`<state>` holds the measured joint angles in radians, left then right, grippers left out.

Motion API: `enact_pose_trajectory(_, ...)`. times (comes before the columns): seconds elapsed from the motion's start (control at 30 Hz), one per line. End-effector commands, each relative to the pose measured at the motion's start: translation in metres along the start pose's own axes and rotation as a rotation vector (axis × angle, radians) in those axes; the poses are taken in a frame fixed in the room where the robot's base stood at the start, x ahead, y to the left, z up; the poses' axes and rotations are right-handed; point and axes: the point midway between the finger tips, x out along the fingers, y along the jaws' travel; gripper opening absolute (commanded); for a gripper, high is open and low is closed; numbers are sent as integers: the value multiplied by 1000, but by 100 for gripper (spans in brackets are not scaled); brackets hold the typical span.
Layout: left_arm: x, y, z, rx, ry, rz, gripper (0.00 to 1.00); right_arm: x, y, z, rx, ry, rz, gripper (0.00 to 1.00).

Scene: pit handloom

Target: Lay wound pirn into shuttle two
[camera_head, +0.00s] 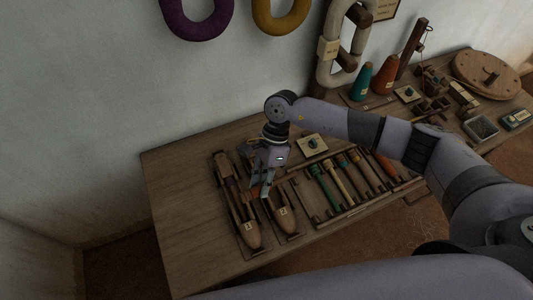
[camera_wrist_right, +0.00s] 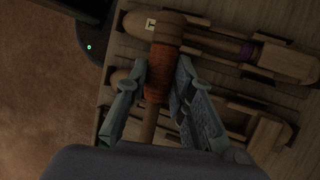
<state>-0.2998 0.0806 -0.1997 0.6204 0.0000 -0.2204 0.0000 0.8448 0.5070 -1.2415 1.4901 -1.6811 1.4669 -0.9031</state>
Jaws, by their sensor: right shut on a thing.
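Two wooden boat-shaped shuttles lie side by side at the left of the table. My right gripper (camera_head: 263,190) is over the right shuttle. In the wrist view its fingers (camera_wrist_right: 157,90) are shut on an orange-brown wound pirn (camera_wrist_right: 158,76), with a bare wooden end (camera_wrist_right: 148,125) toward the palm. The fingers hide much of the right shuttle. My left gripper is out of view.
A rack (camera_head: 310,203) with several coloured pirns lies right of the shuttles. A small box with a dark knob (camera_head: 312,144) stands behind it. Thread cones (camera_head: 361,82) and a round wooden disc (camera_head: 487,73) stand farther right. The table's left end is clear.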

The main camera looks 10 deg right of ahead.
Motion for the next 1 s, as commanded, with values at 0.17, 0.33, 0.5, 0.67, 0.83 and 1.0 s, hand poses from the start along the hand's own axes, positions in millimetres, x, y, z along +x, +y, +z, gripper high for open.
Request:
enact_pose_trajectory(0.17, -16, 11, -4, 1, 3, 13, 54, -10, -21, 9, 403, -150, -126, 0)
enact_pose_trajectory(0.33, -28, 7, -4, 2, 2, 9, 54, -18, -39, 4, 767, -295, -247, 0)
enact_pose_trajectory(0.5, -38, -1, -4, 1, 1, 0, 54, -25, -53, -12, 1091, -439, -361, 0)
enact_pose_trajectory(0.67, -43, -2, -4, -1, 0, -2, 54, -29, -60, -29, 1306, -541, -440, 0)
enact_pose_trajectory(0.83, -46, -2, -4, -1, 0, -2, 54, -31, -64, -40, 1419, -598, -484, 0)
enact_pose_trajectory(1.0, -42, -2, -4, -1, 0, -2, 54, -28, -66, -44, 1443, -610, -495, 0)
